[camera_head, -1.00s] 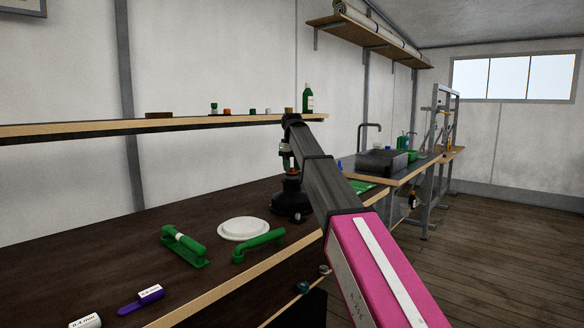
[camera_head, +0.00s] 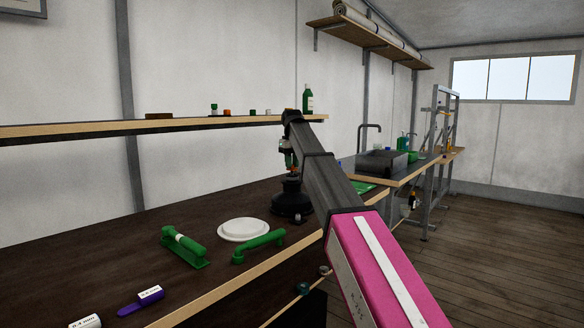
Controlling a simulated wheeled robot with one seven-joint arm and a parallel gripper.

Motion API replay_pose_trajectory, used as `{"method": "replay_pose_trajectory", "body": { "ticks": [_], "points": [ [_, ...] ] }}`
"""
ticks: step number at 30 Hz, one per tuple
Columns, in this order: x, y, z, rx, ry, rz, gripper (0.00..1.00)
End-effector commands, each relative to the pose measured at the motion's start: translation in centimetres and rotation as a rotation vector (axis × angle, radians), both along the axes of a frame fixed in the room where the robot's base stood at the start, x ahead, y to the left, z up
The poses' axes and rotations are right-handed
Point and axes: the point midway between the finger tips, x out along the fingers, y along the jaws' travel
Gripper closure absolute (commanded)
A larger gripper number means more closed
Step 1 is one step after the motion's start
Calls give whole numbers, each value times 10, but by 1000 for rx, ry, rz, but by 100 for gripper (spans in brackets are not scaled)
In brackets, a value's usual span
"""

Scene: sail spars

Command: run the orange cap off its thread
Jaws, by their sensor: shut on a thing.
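A black, round, wide-based stand (camera_head: 291,198) is on the dark workbench, partly behind my arm. A small orange cap (camera_head: 293,171) shows at its top, just under my gripper (camera_head: 290,166). My gripper points down from the far end of my arm and is shut on the orange cap. The fingers are small in this view, and the thread under the cap cannot be made out.
A white plate (camera_head: 244,229), a green handle (camera_head: 259,245) and a green tool (camera_head: 184,247) lie on the workbench (camera_head: 90,257), left of the stand. A shelf (camera_head: 130,127) with small items and a green bottle (camera_head: 307,99) runs above. A dark sink (camera_head: 381,163) stands farther right.

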Motion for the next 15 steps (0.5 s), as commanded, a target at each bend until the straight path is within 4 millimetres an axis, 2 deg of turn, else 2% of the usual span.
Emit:
{"method": "replay_pose_trajectory", "body": {
  "ticks": [15],
  "points": [
    [0,0,34,0,0,0,100]
  ]
}}
